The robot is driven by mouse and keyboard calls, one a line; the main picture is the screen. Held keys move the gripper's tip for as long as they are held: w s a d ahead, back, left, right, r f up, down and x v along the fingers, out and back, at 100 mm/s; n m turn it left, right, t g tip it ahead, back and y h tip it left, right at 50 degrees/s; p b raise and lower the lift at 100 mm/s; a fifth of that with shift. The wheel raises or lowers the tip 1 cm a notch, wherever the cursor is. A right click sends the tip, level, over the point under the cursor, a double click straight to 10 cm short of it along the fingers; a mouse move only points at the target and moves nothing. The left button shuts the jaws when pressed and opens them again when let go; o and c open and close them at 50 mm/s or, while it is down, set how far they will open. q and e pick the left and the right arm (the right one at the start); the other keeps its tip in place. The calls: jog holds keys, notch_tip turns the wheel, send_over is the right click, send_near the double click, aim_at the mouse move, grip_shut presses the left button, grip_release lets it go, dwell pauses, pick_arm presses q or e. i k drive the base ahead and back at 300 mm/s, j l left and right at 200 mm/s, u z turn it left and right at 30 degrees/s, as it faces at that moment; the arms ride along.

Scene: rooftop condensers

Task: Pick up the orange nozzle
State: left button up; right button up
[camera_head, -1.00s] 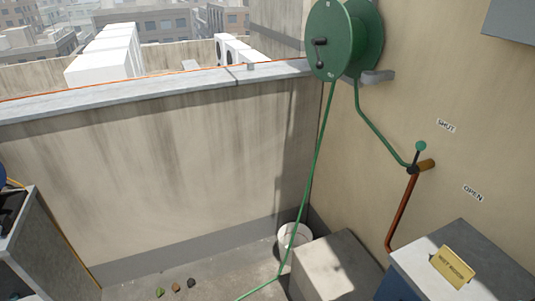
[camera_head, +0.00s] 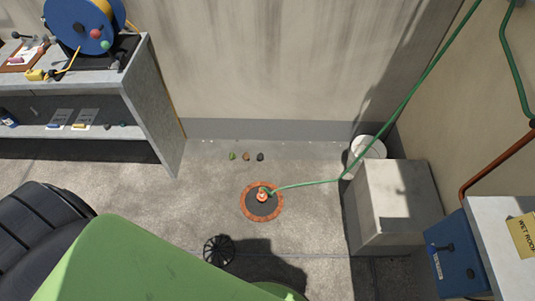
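The orange nozzle (camera_head: 262,196) stands on a round dark mat with an orange rim (camera_head: 247,211) on the concrete floor, near the middle of the view. The green hose (camera_head: 318,183) joins the nozzle and runs right and up along the wall. Nothing is touching the nozzle apart from the hose and mat. Neither of my grippers can be made out in this view.
A concrete block (camera_head: 395,205) and a white bucket (camera_head: 367,148) stand to the right. A blue box (camera_head: 458,255) is at the lower right. A shelf unit (camera_head: 152,105) with a blue reel (camera_head: 85,25) is at the left. Small lumps (camera_head: 246,156) and a black round grate (camera_head: 219,250) lie on the floor.

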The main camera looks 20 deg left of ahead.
aim_at(262, 196)
jog(key=k+u, duration=0.1)
jog(key=u, duration=0.25)
jog(key=k+u, duration=0.1)
jog(key=u, duration=0.3)
